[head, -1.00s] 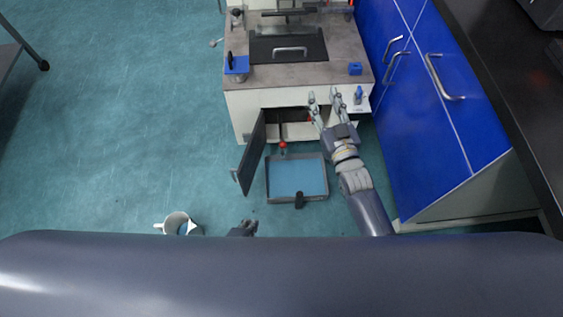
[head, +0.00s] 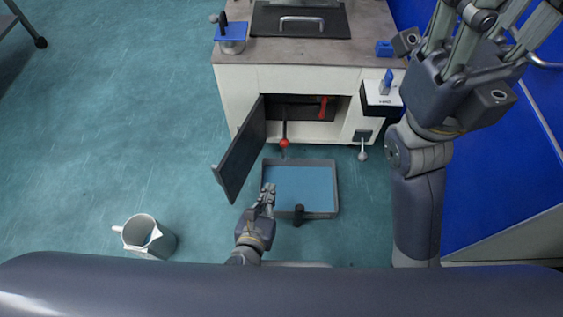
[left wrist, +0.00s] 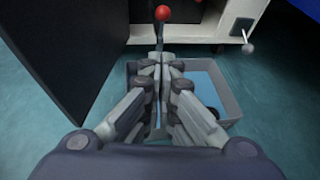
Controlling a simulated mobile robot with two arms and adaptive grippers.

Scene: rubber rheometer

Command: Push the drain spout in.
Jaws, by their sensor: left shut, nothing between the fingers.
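The open compartment in the machine's front holds a dark rod with a red ball end (head: 284,143) that sticks out above the tray; it also shows in the left wrist view (left wrist: 163,13). This may be the drain spout; I cannot tell for sure. A red lever (head: 323,107) stands further inside. My left gripper (head: 268,189) is shut and empty over the tray's left front part, in front of the red ball and apart from it. In the left wrist view its fingertips (left wrist: 160,64) are together below the ball. My right gripper (head: 484,28) is open and raised at the right.
The open dark door (head: 241,150) stands left of the compartment. A blue-bottomed tray (head: 338,190) with a black handle (head: 298,214) lies on the floor in front. A silver-knobbed lever (head: 362,155) sticks out at right. A white pitcher (head: 136,232) stands at lower left.

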